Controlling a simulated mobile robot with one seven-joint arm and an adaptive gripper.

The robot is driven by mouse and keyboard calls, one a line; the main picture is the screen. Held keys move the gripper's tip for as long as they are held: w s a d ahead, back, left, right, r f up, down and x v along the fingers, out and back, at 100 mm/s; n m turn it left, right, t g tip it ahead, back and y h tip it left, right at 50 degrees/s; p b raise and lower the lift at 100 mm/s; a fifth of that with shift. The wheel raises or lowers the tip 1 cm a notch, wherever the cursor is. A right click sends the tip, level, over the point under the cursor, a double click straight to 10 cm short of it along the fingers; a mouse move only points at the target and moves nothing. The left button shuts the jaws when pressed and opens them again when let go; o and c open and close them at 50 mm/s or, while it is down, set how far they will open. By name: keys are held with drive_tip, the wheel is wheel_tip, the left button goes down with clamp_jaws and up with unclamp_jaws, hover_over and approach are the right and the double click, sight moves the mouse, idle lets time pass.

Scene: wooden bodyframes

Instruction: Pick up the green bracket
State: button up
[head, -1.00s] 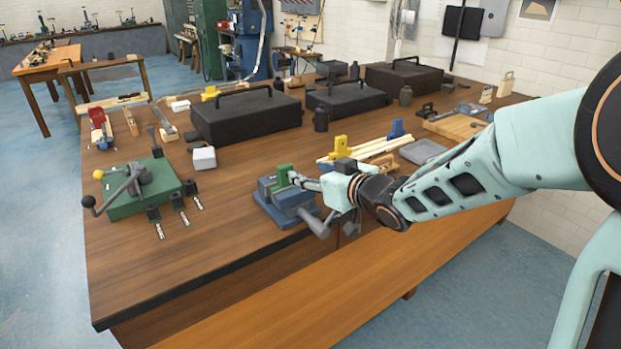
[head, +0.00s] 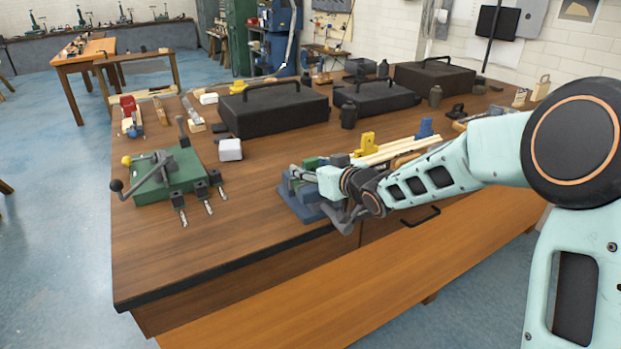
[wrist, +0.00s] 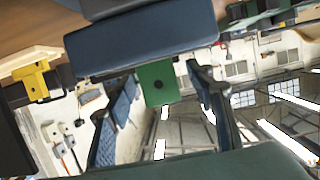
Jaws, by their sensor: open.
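The green bracket (head: 311,163) sits at the blue-grey vise (head: 299,202) near the front edge of the workbench. In the head view my gripper (head: 294,172) and wrist partly cover both. My gripper (wrist: 160,90) is open, with one finger to each side of the bracket. I see a gap on both sides and no clear contact. How deep the bracket lies between the fingers I cannot tell.
A yellow bracket (head: 367,141) and pale wooden strips (head: 400,149) lie just right of the vise. A green base with a lever (head: 170,178) stands to the left. Black cases (head: 273,112) stand behind. The bench (head: 235,235) is bare in front-left.

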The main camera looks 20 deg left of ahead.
drive_tip(key=shift+w+a+f, duration=0.1)
drive_tip(key=shift+a, duration=0.05)
clamp_jaws()
idle(0.4)
